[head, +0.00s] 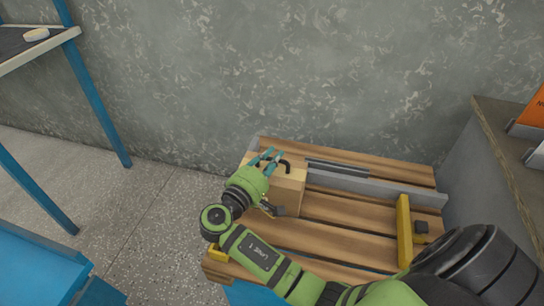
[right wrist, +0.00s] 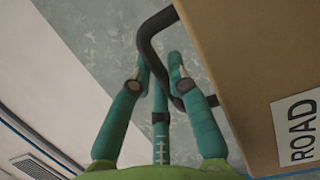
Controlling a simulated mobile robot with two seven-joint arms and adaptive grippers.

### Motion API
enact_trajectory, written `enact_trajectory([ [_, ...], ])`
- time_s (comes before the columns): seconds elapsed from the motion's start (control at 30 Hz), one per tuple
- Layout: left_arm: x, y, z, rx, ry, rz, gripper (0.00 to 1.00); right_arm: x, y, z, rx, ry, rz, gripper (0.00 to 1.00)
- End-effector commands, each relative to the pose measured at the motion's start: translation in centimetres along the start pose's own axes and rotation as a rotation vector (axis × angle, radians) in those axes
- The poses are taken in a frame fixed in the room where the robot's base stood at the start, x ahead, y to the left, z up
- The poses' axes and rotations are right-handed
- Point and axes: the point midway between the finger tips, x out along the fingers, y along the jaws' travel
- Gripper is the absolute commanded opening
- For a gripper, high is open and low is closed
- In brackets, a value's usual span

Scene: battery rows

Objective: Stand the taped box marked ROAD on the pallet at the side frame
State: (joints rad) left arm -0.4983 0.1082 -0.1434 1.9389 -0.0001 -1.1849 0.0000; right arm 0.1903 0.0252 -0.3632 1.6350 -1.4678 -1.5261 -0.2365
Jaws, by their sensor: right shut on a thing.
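The cardboard box (head: 290,195) is at the left part of the wooden pallet (head: 350,243) in the head view. Whether its base touches the slats I cannot tell. In the right wrist view the box (right wrist: 245,50) fills the right side, and its white label (right wrist: 300,128) reads ROAD. A dark bent handle (right wrist: 146,45) sticks out from it. My right gripper (head: 271,157) is at the box's upper left, shut on this handle; its teal fingers (right wrist: 160,75) close around it in the wrist view. My left gripper is not in view.
A grey rail (head: 380,187) runs along the pallet's back, with a dark bar (head: 337,168) beside it. A yellow bracket (head: 404,232) stands at the pallet's right, another yellow piece (head: 218,254) at its left front. A counter (head: 505,140) is at right, a blue-legged table (head: 98,105) at left.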

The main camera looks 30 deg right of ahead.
Motion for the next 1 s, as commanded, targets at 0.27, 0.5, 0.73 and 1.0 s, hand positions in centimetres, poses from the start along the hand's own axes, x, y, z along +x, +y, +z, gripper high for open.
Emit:
enact_trajectory([
  [0.27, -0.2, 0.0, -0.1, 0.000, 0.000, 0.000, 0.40, 0.0, -0.2, 0.0, -0.001, 0.000, -0.001, 0.42],
  [0.5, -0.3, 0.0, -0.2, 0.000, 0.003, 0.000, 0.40, 0.0, -0.1, 0.0, -0.001, 0.000, -0.002, 0.42],
  [0.73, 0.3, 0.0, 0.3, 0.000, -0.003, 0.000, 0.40, -3.2, -0.1, -0.1, -0.001, 0.003, -0.007, 0.42],
  [1.0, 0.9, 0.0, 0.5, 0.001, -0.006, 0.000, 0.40, -7.0, 0.0, 0.0, -0.001, 0.000, -0.003, 0.42],
])
